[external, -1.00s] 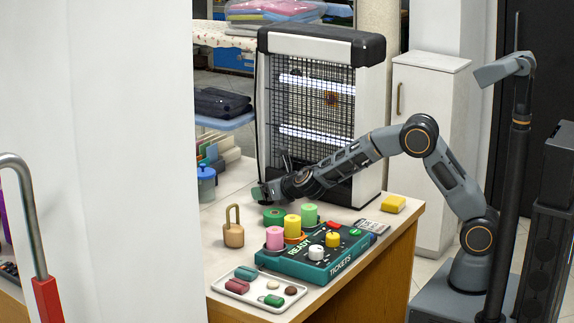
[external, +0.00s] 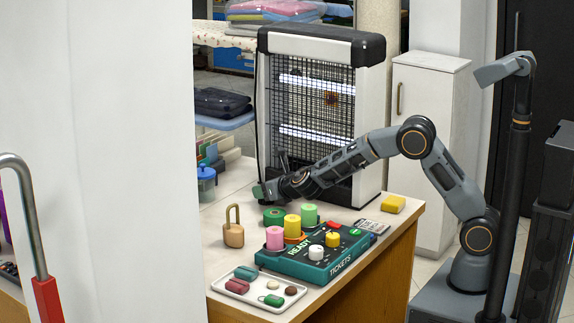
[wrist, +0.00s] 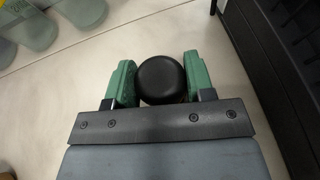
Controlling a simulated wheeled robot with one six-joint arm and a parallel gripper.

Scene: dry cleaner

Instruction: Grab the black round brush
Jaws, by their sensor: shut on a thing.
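The black round brush (wrist: 161,78) shows in the wrist view as a dark round top. It sits between the two green fingertips of my gripper (wrist: 158,84), which are shut on it from both sides. In the external view my gripper (external: 262,191) is low over the counter, in front of the heater. The brush is hidden or too small to make out there. I cannot tell whether it is lifted off the counter.
A brass padlock (external: 233,234), a green ticket machine (external: 318,253) with coloured rolls, and a white tray (external: 262,301) are nearer the front. A blue-lidded jar (external: 206,186) is at left.

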